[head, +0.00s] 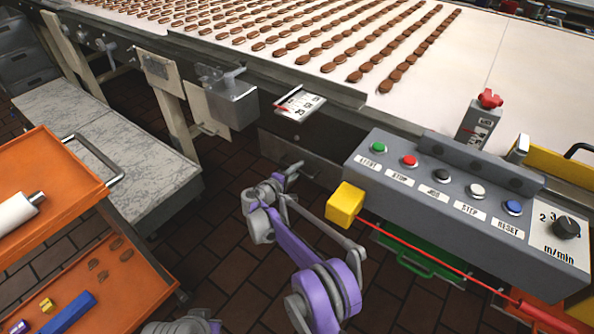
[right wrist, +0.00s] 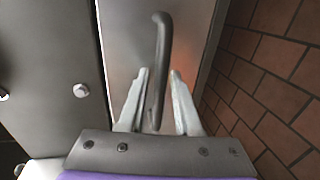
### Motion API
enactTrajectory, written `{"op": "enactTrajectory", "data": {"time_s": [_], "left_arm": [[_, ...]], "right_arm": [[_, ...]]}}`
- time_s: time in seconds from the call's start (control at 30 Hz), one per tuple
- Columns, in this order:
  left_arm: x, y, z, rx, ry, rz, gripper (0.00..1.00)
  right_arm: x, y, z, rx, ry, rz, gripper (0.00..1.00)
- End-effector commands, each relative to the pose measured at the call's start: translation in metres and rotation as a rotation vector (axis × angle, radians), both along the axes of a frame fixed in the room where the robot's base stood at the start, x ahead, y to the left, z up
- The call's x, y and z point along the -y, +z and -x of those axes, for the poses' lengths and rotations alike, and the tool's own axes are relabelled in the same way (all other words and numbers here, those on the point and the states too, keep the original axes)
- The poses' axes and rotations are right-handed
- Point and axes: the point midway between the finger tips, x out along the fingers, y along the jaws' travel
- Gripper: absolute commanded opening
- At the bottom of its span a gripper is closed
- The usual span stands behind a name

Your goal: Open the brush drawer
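The drawer front is a plain metal panel (right wrist: 190,50) with a dark grey bar handle (right wrist: 160,45) in the right wrist view. My right gripper (right wrist: 158,90) is open, with one finger on each side of the handle. The handle lies between the fingers, nearer the left one; I cannot tell whether they touch. In the head view my right gripper (head: 290,172) is at a dark panel (head: 322,168) under the conveyor's edge, and it hides the handle there. The drawer looks closed, but its edges are hard to see.
A grey control box (head: 440,190) with coloured buttons and a yellow block (head: 345,204) are close to the right of my arm. The conveyor (head: 420,105) with rows of brown biscuits is above. An orange cart (head: 130,290) stands at left. Brick-tiled floor (head: 215,240) is open between.

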Motion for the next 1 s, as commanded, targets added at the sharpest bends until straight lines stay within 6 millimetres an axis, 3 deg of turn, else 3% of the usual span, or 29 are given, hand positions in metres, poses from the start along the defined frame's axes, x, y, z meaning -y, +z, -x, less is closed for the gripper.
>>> {"op": "enactTrajectory", "data": {"time_s": [0.03, 0.17, 1.0], "left_arm": [[0.0000, 0.0000, 0.0000, 0.000, 0.000, 0.000, 0.00], [0.0000, 0.0000, 0.0000, 0.000, 0.000, 0.000, 0.00], [0.0000, 0.0000, 0.0000, 0.000, 0.000, 0.000, 0.00]], "right_arm": [[-0.0002, 0.0000, 0.0001, 0.000, 0.000, 0.000, 0.22], [-0.0003, 0.0001, 0.0002, 0.000, 0.000, 0.000, 0.00], [-0.0004, 0.0000, 0.0002, 0.000, 0.000, 0.000, 0.00]]}}
